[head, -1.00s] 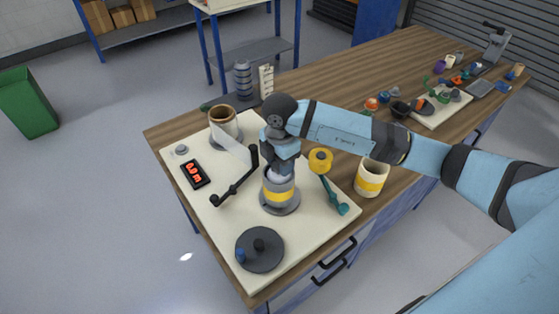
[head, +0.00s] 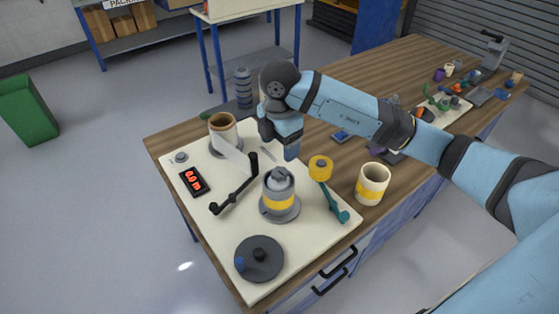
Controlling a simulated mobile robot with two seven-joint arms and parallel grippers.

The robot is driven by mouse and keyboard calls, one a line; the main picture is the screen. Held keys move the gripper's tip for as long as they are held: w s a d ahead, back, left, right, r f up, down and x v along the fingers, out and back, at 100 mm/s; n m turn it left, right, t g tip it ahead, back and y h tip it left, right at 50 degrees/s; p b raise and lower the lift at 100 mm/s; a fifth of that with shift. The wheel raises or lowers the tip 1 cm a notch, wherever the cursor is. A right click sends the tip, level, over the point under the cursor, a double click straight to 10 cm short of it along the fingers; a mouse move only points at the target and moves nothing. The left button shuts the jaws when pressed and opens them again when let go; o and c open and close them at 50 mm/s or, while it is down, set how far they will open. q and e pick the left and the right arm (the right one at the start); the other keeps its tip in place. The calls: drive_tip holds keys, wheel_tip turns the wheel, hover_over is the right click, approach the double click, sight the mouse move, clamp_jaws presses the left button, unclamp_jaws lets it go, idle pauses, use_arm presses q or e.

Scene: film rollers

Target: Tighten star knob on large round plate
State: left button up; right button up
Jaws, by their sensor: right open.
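A roller with a yellow band (head: 279,199) stands upright on a grey round base on the cream board. A grey knob (head: 279,177) sits on its top. A dark grey round plate (head: 266,271) lies at the board's front, with a small black knob (head: 260,254) at its centre and a blue handle (head: 240,263) near its left edge. I cannot tell which knob is the star knob. My right gripper (head: 280,148) points down, open and empty, behind and above the roller, apart from it. My left gripper is not in view.
On the cream board (head: 222,247) are a brown roll (head: 223,129) with a white strip, a black crank-like arm (head: 236,193), a red-digit display (head: 194,182) and a teal arm with a yellow roller (head: 320,169). A cream, yellow-banded cup (head: 371,184) stands right of the board.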

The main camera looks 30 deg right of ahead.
wheel_tip(320, 180, up, 5)
drive_tip(key=shift+f, duration=0.1)
idle(0.6)
drive_tip(key=s+a+n+y+p, duration=0.1)
drive_tip(key=s+a+y, duration=0.2)
drive_tip(key=a+y, duration=0.35)
drive_tip(key=s+a+n+t+y+p, duration=0.1)
drive_tip(key=s+a+y, duration=0.2)
drive_tip(key=a+y, duration=0.35)
drive_tip(key=s+a+n+y+p, duration=0.1)
drive_tip(key=s+a+y+p, duration=0.1)
drive_tip(key=s+a+y, duration=0.35)
drive_tip(key=w+d+f+m+t+h+p, duration=0.25)
drive_tip(key=d+f+m+t+h, duration=0.45)
drive_tip(key=m+t, duration=0.85)
drive_tip(key=s+d+f+m+g+h, duration=0.2)
drive_tip(key=s+f+h, duration=0.2)
drive_tip(key=f, duration=0.5)
drive_tip(key=s+d+f+m+g+h, duration=0.2)
drive_tip(key=s+d+f+g+h, duration=0.1)
drive_tip(key=s+f, duration=0.5)
drive_tip(key=shift+s+f+m+h+p, duration=0.35)
drive_tip(key=shift+f+h, duration=0.2)
drive_tip(key=shift+h, duration=0.1)
